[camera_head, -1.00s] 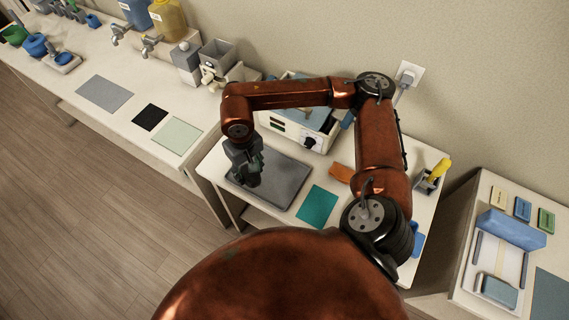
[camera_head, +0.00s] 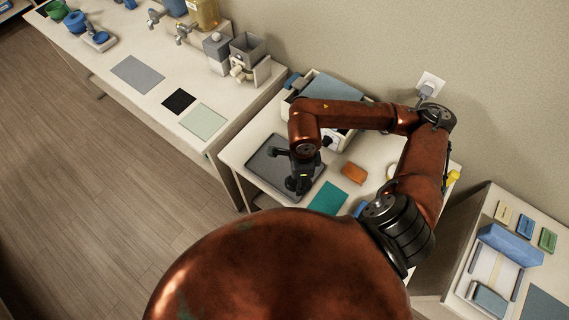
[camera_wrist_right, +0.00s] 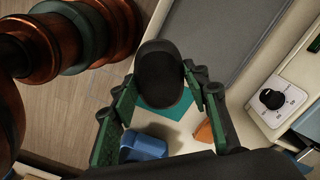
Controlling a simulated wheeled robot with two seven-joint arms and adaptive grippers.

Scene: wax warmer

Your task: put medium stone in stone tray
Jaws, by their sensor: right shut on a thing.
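A dark, nearly black oval stone (camera_wrist_right: 160,78) is between the green-padded fingers of my right gripper (camera_wrist_right: 155,100) in the right wrist view. The gripper is shut on it. In the head view my right gripper (camera_head: 298,188) points down over the right part of a flat dark grey tray (camera_head: 264,160) with a raised rim. The stone cannot be made out clearly there. In the wrist view the tray (camera_wrist_right: 232,42) lies beyond the stone, to the upper right. My left gripper is not in view.
A teal mat (camera_head: 328,198) and an orange block (camera_head: 353,173) lie right of the tray. The warmer (camera_head: 335,92) with a dial (camera_wrist_right: 271,98) stands behind the tray. A blue container (camera_wrist_right: 145,146) is near. The left counter (camera_head: 150,103) holds dispensers and flat mats.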

